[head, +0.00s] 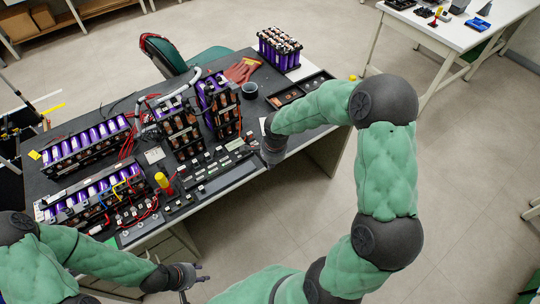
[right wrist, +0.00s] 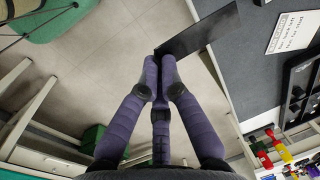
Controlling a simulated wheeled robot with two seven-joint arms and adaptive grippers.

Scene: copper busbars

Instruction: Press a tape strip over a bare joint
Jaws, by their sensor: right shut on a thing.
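My right gripper (right wrist: 159,68) is shut on one end of a thin dark strip (right wrist: 200,32), which sticks out up and to the right in the right wrist view. In the head view my right gripper (head: 271,150) is at the table's right front edge, and the strip cannot be made out there. My left gripper (head: 190,279) is off the table's front edge, its fingers spread and empty. Purple battery packs with black frames (head: 87,143) and copper-toned busbar parts (head: 183,128) stand on the dark table (head: 110,110). Which joint is bare cannot be told at this size.
A yellow-topped screwdriver (head: 163,182) stands near the table's front. A dark cup (head: 249,90), red gloves (head: 242,70) and a black tray (head: 301,89) lie to the back right. A printed card (right wrist: 291,32) lies on the surface. Floor is free in front of the table.

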